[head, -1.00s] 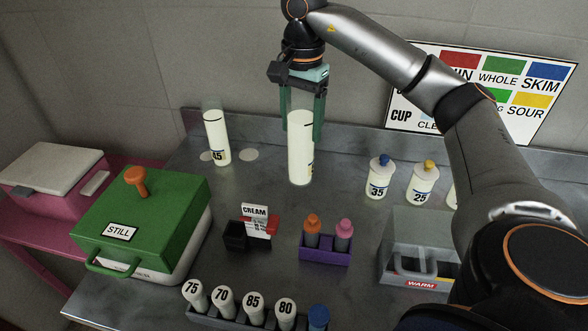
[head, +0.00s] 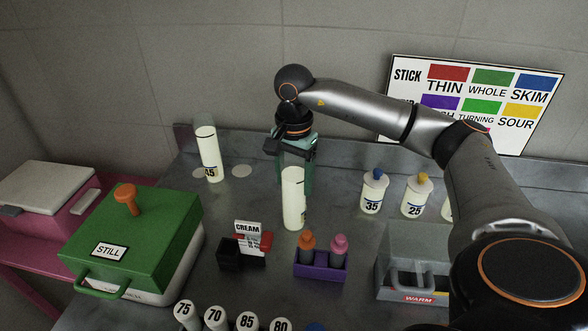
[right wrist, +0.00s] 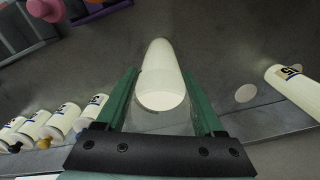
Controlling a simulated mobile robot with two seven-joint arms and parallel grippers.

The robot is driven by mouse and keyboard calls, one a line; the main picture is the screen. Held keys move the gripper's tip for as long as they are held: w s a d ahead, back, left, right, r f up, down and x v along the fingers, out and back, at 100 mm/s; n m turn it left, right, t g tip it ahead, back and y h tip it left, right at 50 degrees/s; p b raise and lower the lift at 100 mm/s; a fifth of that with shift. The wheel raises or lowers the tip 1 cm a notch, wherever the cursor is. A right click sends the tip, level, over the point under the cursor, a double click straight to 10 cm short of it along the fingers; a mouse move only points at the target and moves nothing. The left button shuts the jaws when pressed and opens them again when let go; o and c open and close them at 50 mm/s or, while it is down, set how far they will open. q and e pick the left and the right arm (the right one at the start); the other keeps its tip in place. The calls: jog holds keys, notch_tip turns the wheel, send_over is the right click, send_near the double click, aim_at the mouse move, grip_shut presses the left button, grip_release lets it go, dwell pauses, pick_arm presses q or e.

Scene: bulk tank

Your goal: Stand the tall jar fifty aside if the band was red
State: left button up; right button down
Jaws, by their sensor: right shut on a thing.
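My right gripper (head: 295,172) is shut on a tall jar (head: 292,205), clear with white milk inside, held roughly upright. In the right wrist view the jar (right wrist: 162,75) sits between the green fingers. Its number does not show, and I cannot tell whether its base touches the bench. Another tall jar (head: 209,155), marked 45, stands at the back left beside a pale round spot (head: 241,171). A wall chart (head: 408,95) has a STICK row with red THIN, green WHOLE and blue SKIM. My left gripper is out of view.
Bottles marked 35 (head: 373,193) and 25 (head: 416,197) stand at the back right. A purple rack (head: 320,266), a CREAM card (head: 249,231), a grey WARM box (head: 405,280) and numbered vials (head: 215,319) are nearer. A green STILL box (head: 140,225) stands left.

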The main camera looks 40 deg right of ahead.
grip_release()
dwell(0.3)
jog(key=shift+r, duration=0.1)
notch_tip(320, 180, up, 12)
jog(key=p, duration=0.1)
dwell(0.3)
dwell(0.6)
